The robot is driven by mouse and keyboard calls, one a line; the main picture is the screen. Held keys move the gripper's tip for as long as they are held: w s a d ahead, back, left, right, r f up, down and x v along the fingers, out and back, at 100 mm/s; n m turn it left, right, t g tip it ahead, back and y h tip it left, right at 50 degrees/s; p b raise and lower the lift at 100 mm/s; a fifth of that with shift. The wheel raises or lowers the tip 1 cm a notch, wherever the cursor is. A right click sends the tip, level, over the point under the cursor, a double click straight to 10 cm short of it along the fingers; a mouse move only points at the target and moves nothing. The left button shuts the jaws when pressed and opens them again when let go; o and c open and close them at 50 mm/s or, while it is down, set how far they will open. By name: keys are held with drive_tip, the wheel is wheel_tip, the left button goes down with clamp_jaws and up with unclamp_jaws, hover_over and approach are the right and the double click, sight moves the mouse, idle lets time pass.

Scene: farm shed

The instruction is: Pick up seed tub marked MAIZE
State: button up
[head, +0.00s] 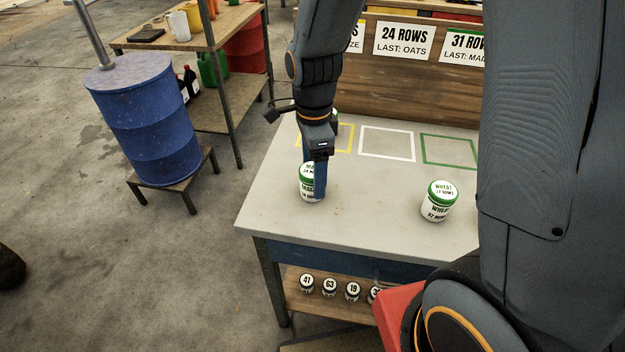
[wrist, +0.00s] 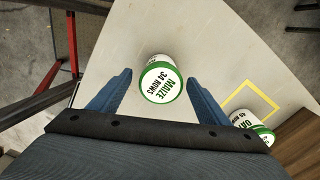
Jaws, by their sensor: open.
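The seed tub marked MAIZE (wrist: 161,82) is white with a green-rimmed lid reading 34 ROWS. In the wrist view it stands between the two blue fingers of my gripper (wrist: 160,92), with a gap on each side. In the head view my gripper (head: 313,178) points down at the tub (head: 305,190) near the left end of the grey table (head: 370,235). A finger hides part of the tub there. My gripper is open and holds nothing.
A WHEAT tub (head: 438,201) stands to the right on the table. Another tub, partly hidden, stands by the yellow square (wrist: 250,98) in the wrist view. White (head: 387,144) and green (head: 450,150) outlined squares lie empty. A blue drum (head: 147,120) stands left, off the table.

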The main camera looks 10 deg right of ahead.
drive_tip(key=shift+f+p, duration=0.35)
drive_tip(key=shift+f, duration=1.55)
drive_tip(key=c, duration=1.2)
